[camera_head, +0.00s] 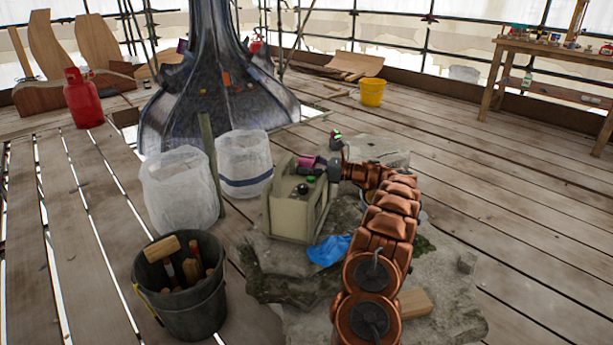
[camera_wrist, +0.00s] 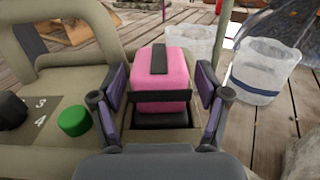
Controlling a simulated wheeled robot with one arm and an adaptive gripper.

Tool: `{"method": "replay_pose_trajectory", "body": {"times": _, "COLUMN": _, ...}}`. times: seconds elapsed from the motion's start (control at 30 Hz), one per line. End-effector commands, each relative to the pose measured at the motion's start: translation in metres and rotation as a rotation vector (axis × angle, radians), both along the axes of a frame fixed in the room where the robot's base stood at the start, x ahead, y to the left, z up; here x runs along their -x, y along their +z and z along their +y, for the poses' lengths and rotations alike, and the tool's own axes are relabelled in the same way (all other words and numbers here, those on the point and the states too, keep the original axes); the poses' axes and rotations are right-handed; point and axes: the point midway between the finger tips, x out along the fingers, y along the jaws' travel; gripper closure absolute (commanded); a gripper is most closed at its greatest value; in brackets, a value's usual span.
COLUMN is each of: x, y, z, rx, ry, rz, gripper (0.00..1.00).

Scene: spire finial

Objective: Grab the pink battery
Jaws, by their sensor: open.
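The pink battery (camera_wrist: 165,72) has a dark strap over its top and a dark lower band. It sits upright in a recess on top of the beige machine (camera_wrist: 65,135). My gripper (camera_wrist: 162,84) is open, with one finger on each side of the battery and a visible gap on both sides. In the head view, the battery (camera_head: 306,161) shows as a small pink patch on the machine (camera_head: 288,212), beside my gripper (camera_head: 320,168), which partly hides it.
A green knob (camera_wrist: 74,121) and a black knob (camera_wrist: 10,108) are left of the fingers, near the machine's handle (camera_wrist: 60,42). White bags (camera_head: 180,190) and a tool bucket (camera_head: 182,290) stand left. A blue cloth (camera_head: 329,250) lies on the stone slab. Open planks lie right.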

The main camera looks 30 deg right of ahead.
Motion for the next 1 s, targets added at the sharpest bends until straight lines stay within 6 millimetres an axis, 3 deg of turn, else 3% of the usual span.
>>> {"method": "replay_pose_trajectory", "body": {"times": 0.17, "x": 0.0001, "y": 0.0003, "z": -0.0003, "rx": 0.0, "ry": -0.001, "rz": 0.0, "gripper": 0.27}}
{"method": "replay_pose_trajectory", "body": {"times": 0.87, "x": 0.0003, "y": -0.0001, "z": -0.0003, "rx": 0.0, "ry": 0.0, "rz": 0.0, "gripper": 1.0}}
{"method": "replay_pose_trajectory", "body": {"times": 1.0, "x": 0.0002, "y": 0.0002, "z": -0.0004, "rx": 0.0, "ry": 0.0, "rz": 0.0, "gripper": 1.0}}
